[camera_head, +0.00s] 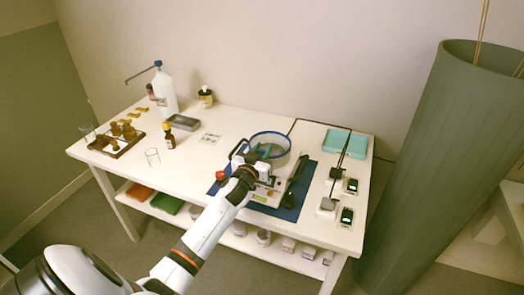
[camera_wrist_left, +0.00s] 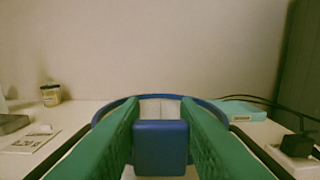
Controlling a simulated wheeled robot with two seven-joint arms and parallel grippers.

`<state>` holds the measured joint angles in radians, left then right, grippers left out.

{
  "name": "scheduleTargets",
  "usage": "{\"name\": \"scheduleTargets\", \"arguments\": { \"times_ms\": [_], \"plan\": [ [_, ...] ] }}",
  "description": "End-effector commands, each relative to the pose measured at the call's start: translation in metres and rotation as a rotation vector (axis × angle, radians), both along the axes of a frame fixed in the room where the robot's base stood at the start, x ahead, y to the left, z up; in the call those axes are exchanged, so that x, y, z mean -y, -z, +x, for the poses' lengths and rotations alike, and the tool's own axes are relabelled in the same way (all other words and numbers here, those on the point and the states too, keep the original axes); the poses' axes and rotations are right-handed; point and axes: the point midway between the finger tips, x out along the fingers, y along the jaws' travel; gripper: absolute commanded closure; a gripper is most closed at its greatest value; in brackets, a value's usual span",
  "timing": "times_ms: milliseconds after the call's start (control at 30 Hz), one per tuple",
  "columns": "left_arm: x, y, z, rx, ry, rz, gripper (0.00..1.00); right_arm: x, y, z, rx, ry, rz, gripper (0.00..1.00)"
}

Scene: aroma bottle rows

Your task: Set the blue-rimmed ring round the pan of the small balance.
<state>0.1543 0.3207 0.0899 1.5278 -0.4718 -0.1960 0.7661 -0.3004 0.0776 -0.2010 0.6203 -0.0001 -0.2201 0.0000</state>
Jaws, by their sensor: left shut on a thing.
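The blue-rimmed ring (camera_head: 271,134) is a clear, short cylinder at the right of the white table's middle. Its rim arcs across the wrist view (camera_wrist_left: 160,97). My left gripper (camera_head: 262,153) is shut on the ring; in the wrist view its green fingers (camera_wrist_left: 160,112) flank a blue block (camera_wrist_left: 160,148) on the near side. A white instrument on a blue mat, seemingly the small balance (camera_head: 263,195), is partly hidden by my left gripper and arm. Its pan is hidden, so I cannot tell whether the ring is above or around it. My right gripper is not in view.
Two small devices with displays (camera_head: 351,186) (camera_head: 347,215) and a teal tray (camera_head: 344,144) are at the table's right. A large wash bottle (camera_head: 166,92), brown bottle (camera_head: 169,137) and wooden rack (camera_head: 118,140) are at left. A large grey-green cylinder (camera_head: 430,170) stands beyond the right edge.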

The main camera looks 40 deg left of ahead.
Motion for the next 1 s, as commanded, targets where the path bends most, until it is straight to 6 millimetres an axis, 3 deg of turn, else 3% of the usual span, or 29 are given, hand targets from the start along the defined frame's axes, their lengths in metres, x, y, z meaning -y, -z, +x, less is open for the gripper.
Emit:
{"name": "scheduleTargets", "arguments": {
  "times_ms": [67,100,267,667,1000],
  "plan": [
    [0.000,0.002,0.000,0.001,0.000,-0.001,0.96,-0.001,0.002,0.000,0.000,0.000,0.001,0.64],
    [0.000,0.002,0.000,0.001,0.000,0.000,0.70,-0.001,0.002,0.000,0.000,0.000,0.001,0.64],
    [0.000,0.001,0.000,0.001,0.000,0.000,0.46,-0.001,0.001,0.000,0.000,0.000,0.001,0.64],
    [0.003,0.003,-0.010,-0.001,0.001,0.000,0.46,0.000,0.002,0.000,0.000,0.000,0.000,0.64],
    [0.019,0.004,-0.078,-0.001,0.001,-0.002,0.46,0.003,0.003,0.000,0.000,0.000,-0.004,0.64]
  ]
}}
